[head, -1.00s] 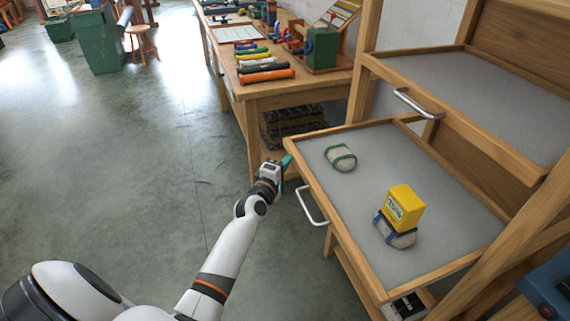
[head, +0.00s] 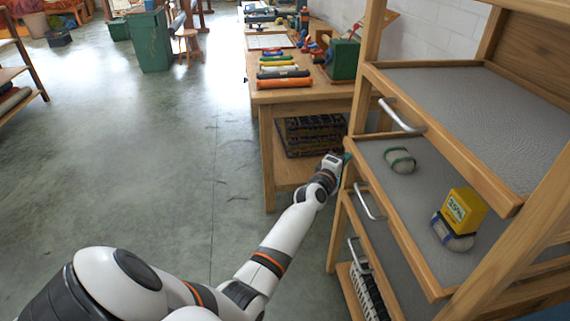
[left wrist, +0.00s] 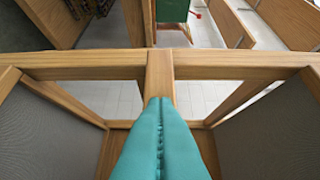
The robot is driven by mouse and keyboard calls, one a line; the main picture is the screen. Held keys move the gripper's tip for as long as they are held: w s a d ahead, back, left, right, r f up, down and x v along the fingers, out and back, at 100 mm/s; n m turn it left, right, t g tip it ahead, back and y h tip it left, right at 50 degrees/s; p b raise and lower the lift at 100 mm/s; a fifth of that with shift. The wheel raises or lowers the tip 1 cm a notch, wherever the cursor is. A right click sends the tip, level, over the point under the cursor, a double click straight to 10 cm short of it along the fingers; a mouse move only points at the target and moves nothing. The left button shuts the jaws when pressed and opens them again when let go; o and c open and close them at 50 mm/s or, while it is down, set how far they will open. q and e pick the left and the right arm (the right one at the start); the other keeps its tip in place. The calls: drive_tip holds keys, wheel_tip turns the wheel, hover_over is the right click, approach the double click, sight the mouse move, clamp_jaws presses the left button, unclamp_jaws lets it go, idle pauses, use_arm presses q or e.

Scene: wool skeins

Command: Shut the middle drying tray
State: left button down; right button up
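The middle drying tray (head: 397,222) is a wood-framed tray with a grey mesh bottom, still standing partly out of the wooden rack. A metal bar handle (head: 369,203) is on its front. A pale bundle with a green band (head: 400,160) lies on it, and a yellow box (head: 463,211) rests on a grey bundle with a blue band (head: 452,236). My left gripper (head: 346,158) is at the tray's front left corner. In the left wrist view its teal fingers (left wrist: 160,105) are together, with nothing between them, and meet wood. My right gripper is out of view.
The upper tray (head: 470,110) with its handle (head: 400,115) is above. A lower tray handle (head: 358,254) shows below. The floor (head: 150,170) to the left is clear.

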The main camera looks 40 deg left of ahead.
use_arm(q)
drive_tip(key=shift+w+d, duration=0.65)
drive_tip(key=shift+w, duration=0.2)
drive_tip(key=shift+d+r, duration=0.1)
drive_tip(key=shift+r, duration=0.1)
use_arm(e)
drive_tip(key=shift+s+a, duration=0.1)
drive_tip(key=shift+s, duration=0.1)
use_arm(q)
drive_tip(key=shift+w+r, duration=0.1)
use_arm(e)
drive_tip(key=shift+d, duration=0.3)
